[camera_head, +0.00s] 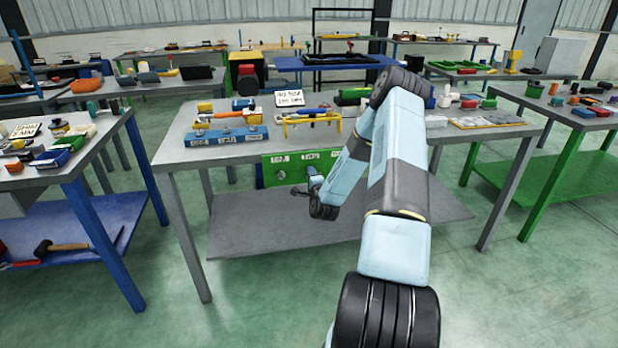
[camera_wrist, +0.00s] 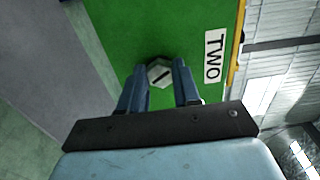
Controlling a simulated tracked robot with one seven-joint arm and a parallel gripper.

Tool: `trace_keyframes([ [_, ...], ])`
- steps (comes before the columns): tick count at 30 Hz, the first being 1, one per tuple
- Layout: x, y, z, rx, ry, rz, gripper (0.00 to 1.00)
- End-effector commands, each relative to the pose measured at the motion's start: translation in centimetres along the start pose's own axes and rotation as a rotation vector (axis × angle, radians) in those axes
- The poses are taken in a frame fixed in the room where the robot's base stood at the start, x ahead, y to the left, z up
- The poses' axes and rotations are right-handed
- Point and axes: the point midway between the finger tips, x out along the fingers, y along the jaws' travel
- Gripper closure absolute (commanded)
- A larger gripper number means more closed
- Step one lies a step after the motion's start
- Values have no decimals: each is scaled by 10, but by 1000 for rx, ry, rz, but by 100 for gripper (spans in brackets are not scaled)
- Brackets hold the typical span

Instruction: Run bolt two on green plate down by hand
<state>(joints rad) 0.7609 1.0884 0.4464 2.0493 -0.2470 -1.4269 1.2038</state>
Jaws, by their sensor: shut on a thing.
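The green plate (camera_head: 288,171) hangs upright at the front edge of the middle table, with small white labels along its top. In the wrist view the green plate (camera_wrist: 122,30) fills the middle, with the label TWO (camera_wrist: 214,57) beside the bolt. Bolt two (camera_wrist: 159,73) shows a grey hex head with a dark slot mark. My gripper (camera_wrist: 160,80) has its two blue fingers on either side of the bolt head, shut on it. The bolt's shank is hidden.
The grey table (camera_head: 183,155) carries a blue block with labels (camera_head: 225,136), a yellow stand (camera_head: 312,118) and a white sign (camera_head: 289,99). A grey lower shelf (camera_head: 250,235) lies below the plate. Other benches stand left and right, with open green floor in front.

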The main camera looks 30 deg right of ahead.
Motion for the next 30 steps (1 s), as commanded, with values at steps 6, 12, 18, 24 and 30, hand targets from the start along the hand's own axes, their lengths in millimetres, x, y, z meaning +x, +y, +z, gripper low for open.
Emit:
trace_keyframes([
  [6,-3,6,-4,-1,7,14,63],
  [12,-2,4,-3,-1,5,9,43],
  [18,-1,2,-2,-2,3,5,43],
  [24,-10,2,-1,-1,2,6,43],
  [30,-43,3,-1,-2,2,7,43],
])
